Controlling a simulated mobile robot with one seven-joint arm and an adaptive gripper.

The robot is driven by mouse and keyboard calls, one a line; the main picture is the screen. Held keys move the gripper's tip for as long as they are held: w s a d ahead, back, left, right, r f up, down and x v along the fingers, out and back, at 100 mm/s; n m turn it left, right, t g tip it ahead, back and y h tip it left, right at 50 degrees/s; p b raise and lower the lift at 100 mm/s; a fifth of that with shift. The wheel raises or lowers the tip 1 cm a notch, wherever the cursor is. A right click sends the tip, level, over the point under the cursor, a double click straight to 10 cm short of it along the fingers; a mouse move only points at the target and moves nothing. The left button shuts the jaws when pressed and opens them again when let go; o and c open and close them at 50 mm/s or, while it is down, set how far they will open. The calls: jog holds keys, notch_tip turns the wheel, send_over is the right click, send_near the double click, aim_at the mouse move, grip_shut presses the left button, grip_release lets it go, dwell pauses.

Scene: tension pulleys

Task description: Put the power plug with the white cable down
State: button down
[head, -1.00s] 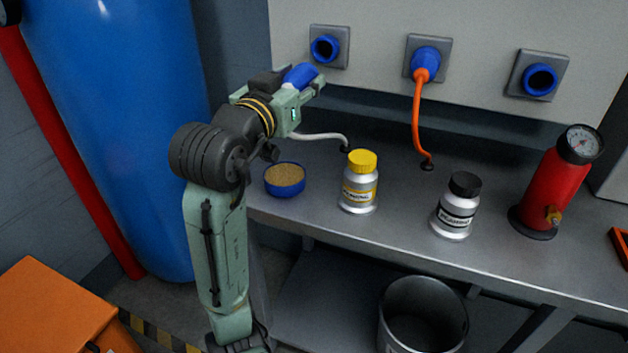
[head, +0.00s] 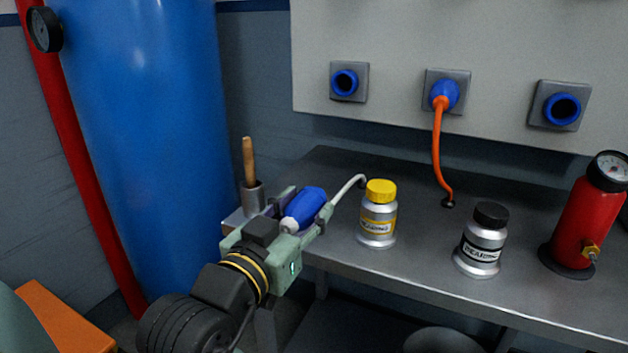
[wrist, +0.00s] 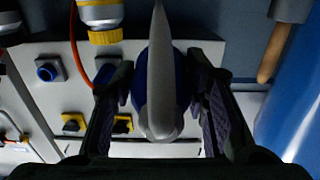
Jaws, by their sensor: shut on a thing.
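The blue power plug (head: 306,207) with the white cable (head: 346,187) is between the fingers of my gripper (head: 303,218). My gripper is shut on it, near the left end of the metal bench. The cable curves from the plug to behind the yellow-capped bottle, near the bench top. In the wrist view the white cable end (wrist: 161,100) hides much of the blue plug, with a finger on each side. I cannot tell whether the plug touches the bench.
A yellow-capped bottle (head: 377,217) stands just right of my gripper. A black-capped bottle (head: 481,243) and a red gauge cylinder (head: 584,215) stand farther right. A cup with a wooden handle (head: 252,197) stands behind my gripper. An orange cable (head: 437,150) hangs from the middle socket. The bench (head: 420,275) is bare between the bottles.

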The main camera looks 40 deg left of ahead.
jog(key=w+r+p, duration=0.1)
jog(key=p, duration=0.2)
jog(key=shift+a, duration=0.35)
jog(key=p, duration=0.2)
jog(key=w+p, duration=0.1)
jog(key=p, duration=0.1)
jog(key=shift+a+f, duration=0.25)
jog(key=shift+f, duration=0.05)
jog(key=w+a, duration=0.2)
jog(key=w+a+f+p, duration=0.1)
jog(key=w+a, duration=0.1)
jog(key=w, duration=0.1)
jog(key=w+a, duration=0.1)
jog(key=w, duration=0.2)
jog(key=shift+w+a+f, duration=0.25)
jog(key=shift+a, duration=0.15)
jog(key=shift+w+f, duration=0.1)
jog(key=shift+f, duration=0.15)
notch_tip(320, 180, down, 3)
jog(key=shift+p, duration=0.55)
jog(key=shift+f, duration=0.15)
jog(key=shift+f+b, duration=0.55)
jog(key=shift+b, duration=0.1)
